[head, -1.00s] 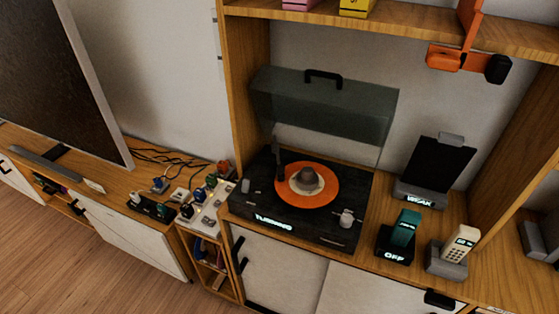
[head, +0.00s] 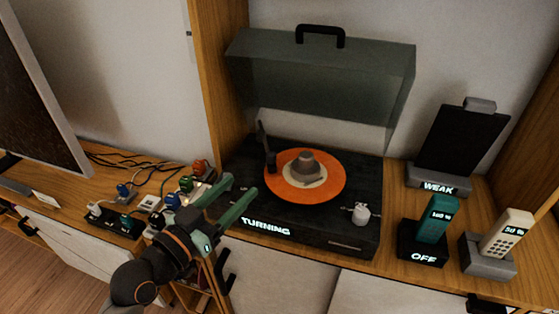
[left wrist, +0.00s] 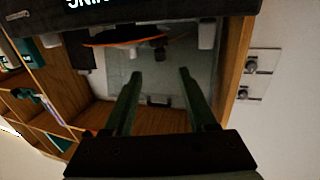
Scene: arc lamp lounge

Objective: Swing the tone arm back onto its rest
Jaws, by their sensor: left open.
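The turntable (head: 300,236) stands on the wooden cabinet with its clear lid (head: 320,90) raised, and its front reads "TURNING". An orange record (head: 328,188) lies on the platter around a grey centre piece (head: 307,168). A dark, slim upright part, apparently the tone arm (head: 267,150), stands at the record's left edge; its rest cannot be made out.
A white knob (head: 360,214) sits at the turntable's front right. To the right are a "WEAK" dock (head: 440,184), a teal handset (head: 437,220) on an "OFF" base, and a cream phone (head: 505,235). Plugs and cables crowd the left. A wooden post (head: 215,80) rises behind my gripper.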

